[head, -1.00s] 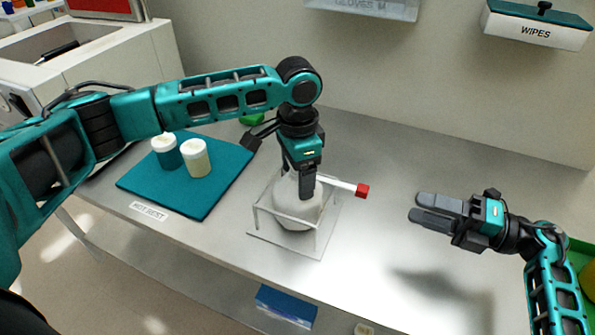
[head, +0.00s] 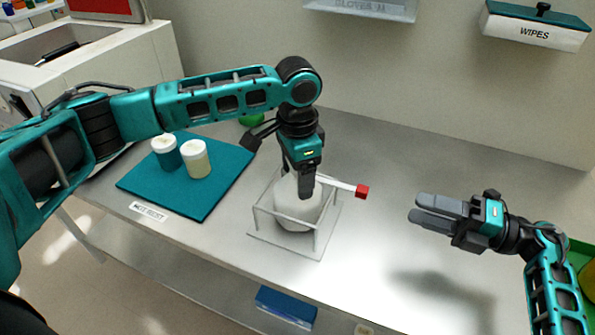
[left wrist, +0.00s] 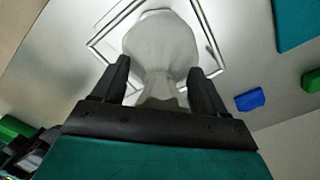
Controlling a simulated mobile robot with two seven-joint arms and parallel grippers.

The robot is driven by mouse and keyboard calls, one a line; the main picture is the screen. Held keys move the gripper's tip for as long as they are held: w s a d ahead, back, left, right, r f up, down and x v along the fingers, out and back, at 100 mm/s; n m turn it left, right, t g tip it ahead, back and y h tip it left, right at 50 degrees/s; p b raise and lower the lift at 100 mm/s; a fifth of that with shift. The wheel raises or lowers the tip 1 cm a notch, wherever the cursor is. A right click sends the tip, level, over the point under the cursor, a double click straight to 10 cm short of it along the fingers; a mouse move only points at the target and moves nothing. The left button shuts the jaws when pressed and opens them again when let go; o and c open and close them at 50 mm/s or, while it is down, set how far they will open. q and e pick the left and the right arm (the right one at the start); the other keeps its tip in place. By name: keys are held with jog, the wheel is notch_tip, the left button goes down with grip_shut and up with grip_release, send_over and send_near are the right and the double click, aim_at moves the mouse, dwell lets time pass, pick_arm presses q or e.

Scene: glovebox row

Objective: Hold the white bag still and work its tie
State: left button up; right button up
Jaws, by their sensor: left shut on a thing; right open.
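The white bag (head: 297,212) sits upright inside a clear open frame stand (head: 260,236) on the bench. Its tie, a white strip with a red end (head: 362,191), sticks out to the right of the bag's neck. My left gripper (head: 306,192) comes down from above and is shut on the bag's neck. In the left wrist view the bag (left wrist: 160,45) spreads out beyond the fingers, its narrowed neck between them. My right gripper (head: 415,208) is open and empty, to the right of the red end and apart from it.
A teal mat (head: 217,188) with two white-lidded jars, one teal (head: 166,157) and one cream (head: 195,163), lies left of the stand. A wipes box (head: 535,31) is on the back wall. The bench between the stand and my right gripper is clear.

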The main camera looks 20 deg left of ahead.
aim_at(362, 189)
jog(key=shift+o, duration=0.6)
jog(key=a+n, duration=0.4)
jog(key=n, duration=0.1)
jog(key=a+n, duration=0.4)
jog(key=n, duration=0.2)
jog(key=a+n, duration=0.4)
jog(key=n, duration=0.1)
jog(key=shift+r+n, duration=0.2)
jog(key=shift+n, duration=0.1)
grip_shut()
dwell(0.3)
